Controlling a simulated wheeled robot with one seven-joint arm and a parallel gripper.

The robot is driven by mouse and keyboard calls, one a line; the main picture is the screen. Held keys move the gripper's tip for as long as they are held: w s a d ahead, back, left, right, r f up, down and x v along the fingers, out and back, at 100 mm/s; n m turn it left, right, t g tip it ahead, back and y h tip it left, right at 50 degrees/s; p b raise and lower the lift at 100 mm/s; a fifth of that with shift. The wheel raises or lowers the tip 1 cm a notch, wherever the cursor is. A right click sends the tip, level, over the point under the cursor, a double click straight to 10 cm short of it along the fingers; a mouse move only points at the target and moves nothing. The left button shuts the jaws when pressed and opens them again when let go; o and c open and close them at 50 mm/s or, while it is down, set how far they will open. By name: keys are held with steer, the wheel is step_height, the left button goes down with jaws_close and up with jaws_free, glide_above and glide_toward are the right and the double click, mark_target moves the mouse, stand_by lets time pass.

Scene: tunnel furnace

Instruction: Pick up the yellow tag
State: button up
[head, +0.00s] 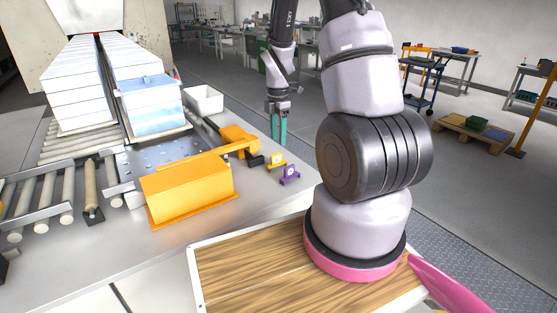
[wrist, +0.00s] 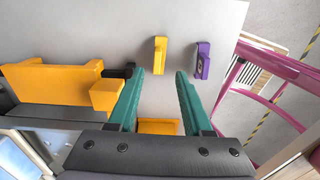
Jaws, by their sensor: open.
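The yellow tag (head: 276,161) stands on the grey work surface near its right edge, beside a purple tag (head: 290,175). In the wrist view the yellow tag (wrist: 160,55) appears just beyond the fingertips, roughly centred between them, and nothing is gripped. The purple tag (wrist: 202,60) is to its right, beyond the right finger. My gripper (head: 279,142) has teal fingers pointing down and is above and behind the tags in the head view. It also shows in the wrist view (wrist: 161,75), with its two fingers apart and empty.
An orange box-shaped unit (head: 187,195) with an orange arm and black end stands left of the tags. A white bin (head: 203,99) is behind it. Stacked white and blue blocks (head: 150,100) sit on the roller conveyor. The surface right of the tags is clear to its edge.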

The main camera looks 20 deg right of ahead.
mark_target(277, 155)
steer(key=f, duration=0.8)
steer(key=shift+w, duration=0.2)
steer(key=shift+a, duration=0.1)
jaws_close()
